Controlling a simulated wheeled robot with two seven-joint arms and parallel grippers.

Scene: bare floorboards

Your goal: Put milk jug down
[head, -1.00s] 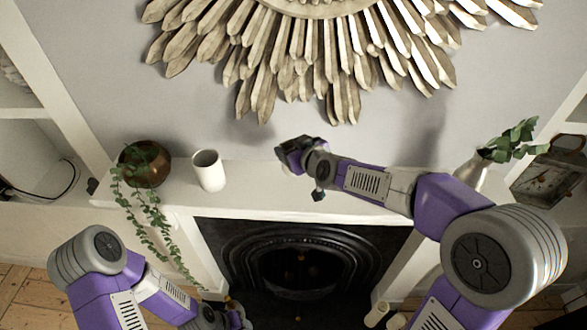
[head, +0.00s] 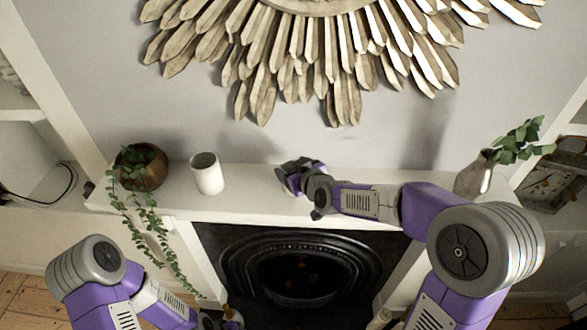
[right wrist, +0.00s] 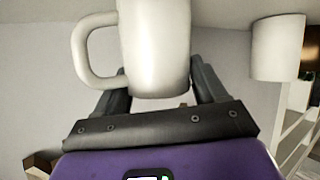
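The white milk jug (right wrist: 155,45) fills the upper middle of the right wrist view, with its loop handle to the left. My right gripper (right wrist: 158,75) has a dark finger on each side of the jug and looks shut on it. In the head view my right gripper (head: 297,178) is over the white mantel shelf (head: 240,196), right of the white cup. The jug is hidden behind the gripper there, and I cannot tell whether it touches the shelf. My left gripper (head: 222,320) is low at the bottom edge, partly cut off, its fingers unclear.
A white cup (head: 207,176) and a brown pot with a trailing plant (head: 146,170) stand on the left of the mantel. A silver vase with leaves (head: 473,176) stands at the right end. A sunburst ornament (head: 340,60) hangs above. The black fireplace (head: 300,265) opens below.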

